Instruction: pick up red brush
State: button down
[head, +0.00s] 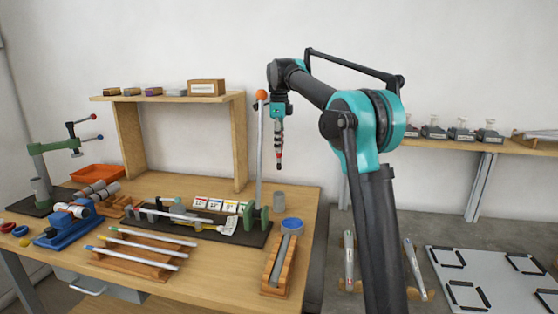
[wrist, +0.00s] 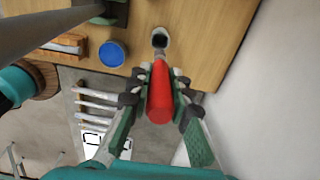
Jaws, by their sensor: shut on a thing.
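My gripper (head: 279,150) hangs pointing down above the back right of the workbench (head: 200,270). In the wrist view, my gripper (wrist: 158,92) is shut on the red brush (wrist: 160,95), with one finger on each side of its red body. The brush's pale, narrow end points away from the wrist camera, toward the table. In the head view, only small red parts of the brush (head: 279,154) show between the fingers. It is held clear of the table top, above the grey cup (head: 279,201). The cup (wrist: 160,37) also shows beyond the brush in the wrist view.
A blue-topped round container (head: 292,224) and a wooden trough (head: 278,265) stand near the cup. A tall post with an orange ball (head: 261,95) rises just left of my gripper. A wooden shelf (head: 240,130) stands behind. The bench's right edge is close.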

notch_tip(320, 180, up, 11)
jog(key=shift+f, duration=0.1)
dwell(0.5)
dwell(2.4)
